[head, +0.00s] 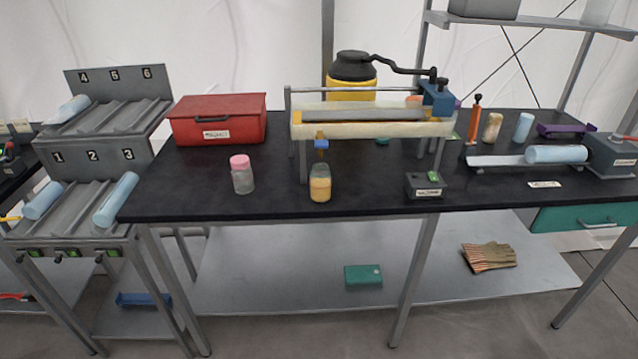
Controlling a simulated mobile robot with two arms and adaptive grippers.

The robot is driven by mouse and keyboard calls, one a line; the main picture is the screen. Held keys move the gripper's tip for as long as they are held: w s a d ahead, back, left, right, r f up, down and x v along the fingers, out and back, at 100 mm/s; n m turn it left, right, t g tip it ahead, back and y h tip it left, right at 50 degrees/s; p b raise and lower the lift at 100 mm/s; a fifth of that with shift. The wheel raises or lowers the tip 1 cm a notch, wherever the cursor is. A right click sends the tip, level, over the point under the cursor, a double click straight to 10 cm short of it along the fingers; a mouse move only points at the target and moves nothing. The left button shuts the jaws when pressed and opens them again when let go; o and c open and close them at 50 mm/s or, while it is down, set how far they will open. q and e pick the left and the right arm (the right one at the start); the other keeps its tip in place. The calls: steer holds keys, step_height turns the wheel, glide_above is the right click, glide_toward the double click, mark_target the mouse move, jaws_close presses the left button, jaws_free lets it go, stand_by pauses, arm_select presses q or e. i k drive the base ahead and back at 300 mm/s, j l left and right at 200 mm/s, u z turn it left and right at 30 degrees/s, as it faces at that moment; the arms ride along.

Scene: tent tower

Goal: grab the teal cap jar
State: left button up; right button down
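No jar with a clearly teal cap shows in the head view. A glass jar with a pink cap (242,175) stands upright on the black table (200,180), left of the middle. A jar with yellowish contents (320,188) stands under a blue spout (321,145), and I see no cap on it. A small teal item (382,141) lies partly hidden behind the trough stand, and I cannot tell what it is. A tan-filled jar (492,128) stands at the back right. Neither gripper is in view.
A red toolbox (218,120) is at the back left. A raised trough (375,128) spans the middle. A dark small box (425,186) sits near the front edge. A numbered rack (75,205) holds light-blue rolls at the left. A teal box (363,275) lies on the lower shelf.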

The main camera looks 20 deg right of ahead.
mark_target(320, 177)
steer(key=i+j, duration=0.3)
steer(key=i+j+z, duration=0.75)
steer(key=j, duration=0.3)
